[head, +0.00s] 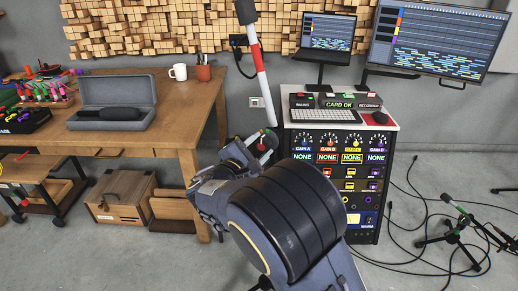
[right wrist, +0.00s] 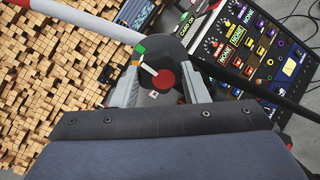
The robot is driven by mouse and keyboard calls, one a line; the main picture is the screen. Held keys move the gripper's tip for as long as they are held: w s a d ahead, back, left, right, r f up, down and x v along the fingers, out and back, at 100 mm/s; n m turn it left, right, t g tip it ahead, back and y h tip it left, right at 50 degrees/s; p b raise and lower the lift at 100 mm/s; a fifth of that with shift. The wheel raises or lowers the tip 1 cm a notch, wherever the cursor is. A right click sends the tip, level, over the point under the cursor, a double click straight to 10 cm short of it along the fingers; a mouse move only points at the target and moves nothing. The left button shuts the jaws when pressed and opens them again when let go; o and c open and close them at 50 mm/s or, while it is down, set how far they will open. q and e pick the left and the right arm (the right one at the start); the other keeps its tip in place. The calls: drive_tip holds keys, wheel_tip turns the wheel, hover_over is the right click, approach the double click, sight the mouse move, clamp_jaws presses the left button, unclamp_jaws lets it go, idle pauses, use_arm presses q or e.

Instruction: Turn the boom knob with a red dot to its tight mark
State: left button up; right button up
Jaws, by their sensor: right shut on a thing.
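The boom pole (head: 263,84), with red and white bands, rises above my right gripper in the head view and crosses the upper left of the right wrist view (right wrist: 90,22). The boom knob with its red dot (right wrist: 163,79) sits between the fingers of my right gripper (right wrist: 157,88). A pale pointer line runs from the red dot up and left, toward a green mark (right wrist: 140,49). My right gripper (head: 262,144) is shut on the knob; its wrist hides most of the knob in the head view. My left gripper is not in view.
A rack of audio modules (head: 352,170) stands just right of my right gripper, with a laptop (head: 326,32) and monitor above. A wooden table (head: 185,105) with an open grey case (head: 118,98) is at left. Cables and a small stand (head: 452,230) lie on the floor at right.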

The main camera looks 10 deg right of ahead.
drive_tip(key=o, duration=1)
drive_tip(key=shift+c, duration=0.2)
drive_tip(key=v, duration=0.8)
